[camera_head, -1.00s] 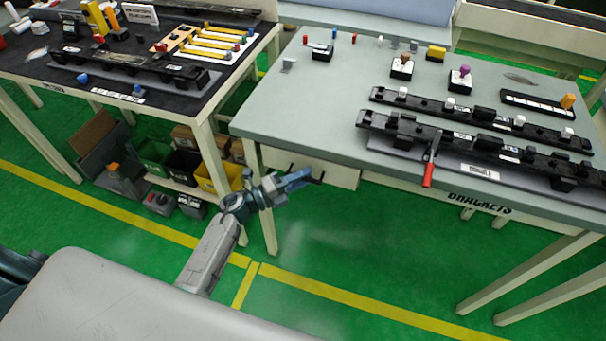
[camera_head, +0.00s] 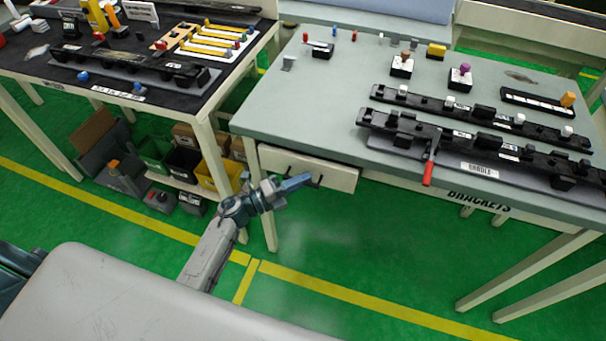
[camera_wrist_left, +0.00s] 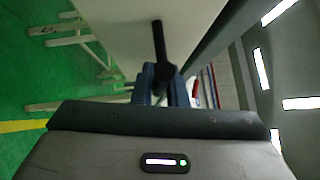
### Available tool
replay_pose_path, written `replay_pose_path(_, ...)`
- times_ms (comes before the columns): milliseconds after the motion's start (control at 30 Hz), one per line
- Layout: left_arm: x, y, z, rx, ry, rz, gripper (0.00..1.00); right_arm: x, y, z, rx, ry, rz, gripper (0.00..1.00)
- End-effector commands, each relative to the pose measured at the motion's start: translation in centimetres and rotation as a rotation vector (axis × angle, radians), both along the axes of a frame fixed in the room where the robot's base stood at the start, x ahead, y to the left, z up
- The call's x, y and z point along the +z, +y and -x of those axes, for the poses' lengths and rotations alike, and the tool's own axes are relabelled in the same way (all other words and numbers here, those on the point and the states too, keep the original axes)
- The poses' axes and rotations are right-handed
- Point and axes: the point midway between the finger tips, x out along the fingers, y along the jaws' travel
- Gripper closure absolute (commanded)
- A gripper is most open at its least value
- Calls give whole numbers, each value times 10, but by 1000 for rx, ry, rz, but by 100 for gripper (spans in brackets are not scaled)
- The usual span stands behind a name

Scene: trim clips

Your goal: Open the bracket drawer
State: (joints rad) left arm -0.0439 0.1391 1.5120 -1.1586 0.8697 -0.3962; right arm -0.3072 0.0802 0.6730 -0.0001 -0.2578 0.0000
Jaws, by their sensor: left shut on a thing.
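The cream drawer (camera_head: 336,175) sits under the left end of the grey-green table; its front stands slightly out from the table frame. Its black bar handle (camera_head: 319,182) is partly hidden by my left gripper (camera_head: 306,180). The blue fingers of this gripper are shut on the handle. In the left wrist view, the black handle (camera_wrist_left: 159,40) runs up from between the fingers (camera_wrist_left: 162,88), beside the pale drawer front (camera_wrist_left: 115,30). The inside of the drawer is not visible. My right gripper is not in view.
The table (camera_head: 300,110) carries black trim rails (camera_head: 470,125) and a red-handled tool (camera_head: 428,172). Its front edge reads BRACKETS at right. A second bench (camera_head: 60,85) stands at left, with bins (camera_head: 183,165) beneath. The green floor before the drawer is clear.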

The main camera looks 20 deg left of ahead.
Motion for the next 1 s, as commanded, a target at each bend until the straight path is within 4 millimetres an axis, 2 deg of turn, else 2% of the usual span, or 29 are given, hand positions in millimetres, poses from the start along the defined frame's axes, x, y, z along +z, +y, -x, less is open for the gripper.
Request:
replay_pose_path(400,-1,4,97,-1,6,-1,100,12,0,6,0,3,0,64)
replay_pose_path(600,-2,5,136,-1,6,-2,100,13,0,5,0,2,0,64)
replay_pose_path(800,-2,6,161,-1,4,-2,100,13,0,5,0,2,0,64)
replay_pose_path(1000,-1,6,171,0,4,-1,100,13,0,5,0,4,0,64)
